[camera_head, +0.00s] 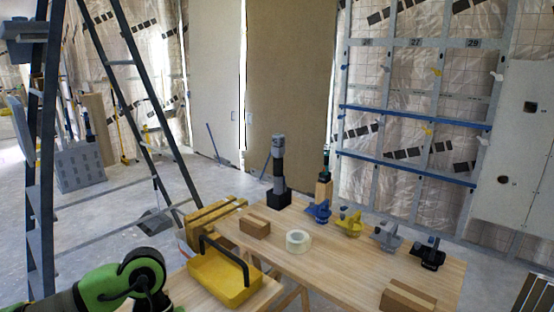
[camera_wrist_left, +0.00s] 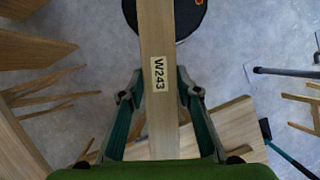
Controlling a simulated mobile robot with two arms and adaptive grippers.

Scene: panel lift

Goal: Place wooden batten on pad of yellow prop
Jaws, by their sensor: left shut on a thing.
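The wooden batten (camera_wrist_left: 156,35) is a long pale strip with a "W243" label, running up the middle of the left wrist view. My left gripper (camera_wrist_left: 158,90) is shut on it, one finger on each side. The batten's far end leaves the top of that view. A dark round disc (camera_wrist_left: 188,18) with an orange mark lies beyond the batten and is partly hidden by it; I cannot tell whether it belongs to the prop. I cannot clearly identify the yellow prop or its pad in either view. My right gripper is not in view.
A wooden table (camera_head: 340,267) holds a tape roll (camera_head: 298,241), wood blocks (camera_head: 255,227) and several coloured clamps (camera_head: 349,223). A yellow toolbox (camera_head: 222,277) sits at front left. A dark ladder (camera_head: 125,62) stands at left. Some grey floor (camera_head: 100,215) beneath it is clear.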

